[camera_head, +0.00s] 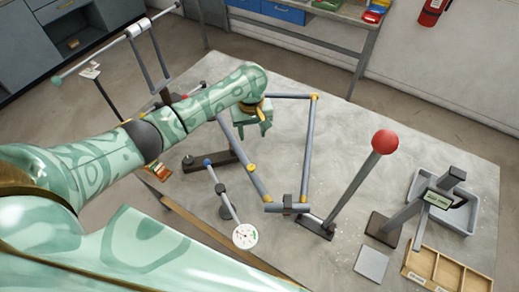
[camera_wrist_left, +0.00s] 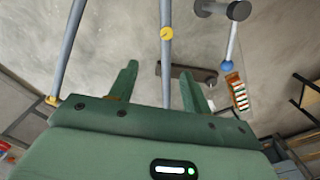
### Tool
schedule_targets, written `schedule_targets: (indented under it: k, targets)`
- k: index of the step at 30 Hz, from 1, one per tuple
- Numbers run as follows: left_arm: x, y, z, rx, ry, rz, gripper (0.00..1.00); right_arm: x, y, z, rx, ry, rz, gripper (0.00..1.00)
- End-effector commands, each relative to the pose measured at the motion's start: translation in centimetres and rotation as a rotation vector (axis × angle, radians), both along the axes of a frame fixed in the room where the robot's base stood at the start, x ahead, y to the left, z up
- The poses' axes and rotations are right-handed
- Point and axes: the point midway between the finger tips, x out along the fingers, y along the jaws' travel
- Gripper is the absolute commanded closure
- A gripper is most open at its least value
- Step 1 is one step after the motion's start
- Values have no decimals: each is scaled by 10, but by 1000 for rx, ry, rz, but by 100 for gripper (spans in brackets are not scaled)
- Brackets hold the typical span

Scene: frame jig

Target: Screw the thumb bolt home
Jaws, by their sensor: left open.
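A frame of grey tubes (camera_head: 307,150) stands over the table, with small yellow bolt heads at its joints. One yellow bolt (camera_head: 251,167) sits partway along the near-left tube; a yellow bolt (camera_wrist_left: 166,33) also shows on the tube in the left wrist view. Another yellow bolt (camera_head: 314,96) is at the far-right corner. I cannot tell which is the thumb bolt, or how deep any is seated. My left gripper (camera_head: 254,128) is open by the frame's far-left corner and hides part of it. Its fingers (camera_wrist_left: 158,75) point along the tube, apart. My right gripper is not in view.
A red-knobbed lever (camera_head: 383,142) rises right of the frame. A dial gauge (camera_head: 245,235) stands in front. The table's far right is clear.

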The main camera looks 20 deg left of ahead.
Motion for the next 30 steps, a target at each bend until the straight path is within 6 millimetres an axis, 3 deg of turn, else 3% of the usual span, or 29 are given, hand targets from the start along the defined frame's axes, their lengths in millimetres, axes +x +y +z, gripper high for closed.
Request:
schedule_targets:
  k: [5, 15, 19, 24, 30]
  targets:
    - [-11, 1, -19, 0, -2, 3, 52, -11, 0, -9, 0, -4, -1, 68]
    - [1, 0, -110, 2, 6, 1, 52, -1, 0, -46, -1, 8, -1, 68]
    - [2, 0, -138, 0, 6, 1, 52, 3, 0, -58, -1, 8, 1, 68]
    - [1, 0, -159, 0, 6, 1, 52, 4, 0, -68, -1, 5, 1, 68]
    - [1, 1, -165, 1, 6, 0, 52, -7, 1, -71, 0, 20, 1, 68]
